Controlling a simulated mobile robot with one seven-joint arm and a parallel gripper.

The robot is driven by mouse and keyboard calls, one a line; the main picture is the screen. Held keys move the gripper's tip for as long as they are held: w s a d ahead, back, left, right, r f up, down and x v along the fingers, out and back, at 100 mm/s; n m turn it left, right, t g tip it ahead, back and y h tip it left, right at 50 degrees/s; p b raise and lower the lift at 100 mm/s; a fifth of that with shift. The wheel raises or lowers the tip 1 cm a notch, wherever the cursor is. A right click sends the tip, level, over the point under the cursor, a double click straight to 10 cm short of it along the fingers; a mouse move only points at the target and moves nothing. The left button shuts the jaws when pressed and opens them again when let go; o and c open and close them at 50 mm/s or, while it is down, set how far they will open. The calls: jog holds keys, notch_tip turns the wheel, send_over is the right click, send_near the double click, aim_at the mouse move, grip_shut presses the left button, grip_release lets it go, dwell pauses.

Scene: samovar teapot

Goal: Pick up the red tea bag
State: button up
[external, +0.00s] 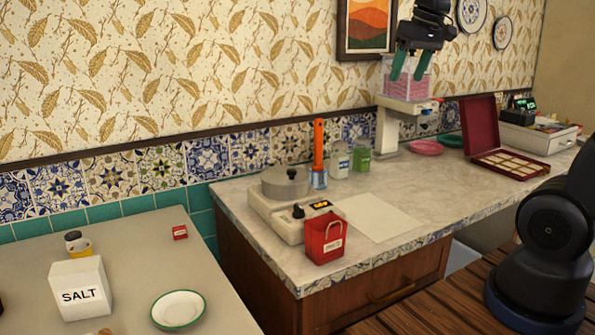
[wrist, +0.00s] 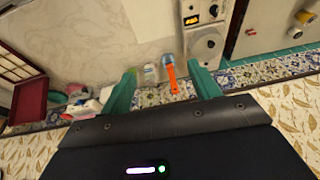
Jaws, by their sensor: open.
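A small flat red packet with a white label, which looks like the red tea bag (external: 180,232), lies on the left counter near the tiled wall. A small red patch in the wrist view (wrist: 249,31) appears to be the same packet. My gripper (external: 409,67) is raised high over the back of the right counter, well to the right of the packet and far from it. Its two green fingers are apart with nothing between them, as the wrist view (wrist: 163,85) also shows.
A larger red bag (external: 325,238) with a handle stands at the right counter's front corner. A pot (external: 285,182) sits on a hot plate behind it. A salt box (external: 80,292) and a plate (external: 178,310) share the left counter. A gap separates the counters.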

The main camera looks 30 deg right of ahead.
jog(key=w+a+f+g, duration=0.1)
jog(key=w+a, duration=0.8)
jog(key=w, duration=0.5)
jog(key=g, duration=0.3)
send_over(179, 227)
jog(key=shift+h, duration=0.3)
jog(key=f, duration=3.2)
jog(key=shift+w+d+f, duration=0.1)
jog(key=shift+d+f, duration=0.05)
jog(key=shift+d, duration=0.05)
notch_tip(179, 227, down, 4)
jog(key=shift+f, duration=0.1)
jog(key=shift+a+f, duration=0.2)
jog(key=shift+f, duration=2.85)
jog(key=c, duration=1.1)
jog(key=shift+o, duration=0.2)
jog(key=shift+r, duration=0.1)
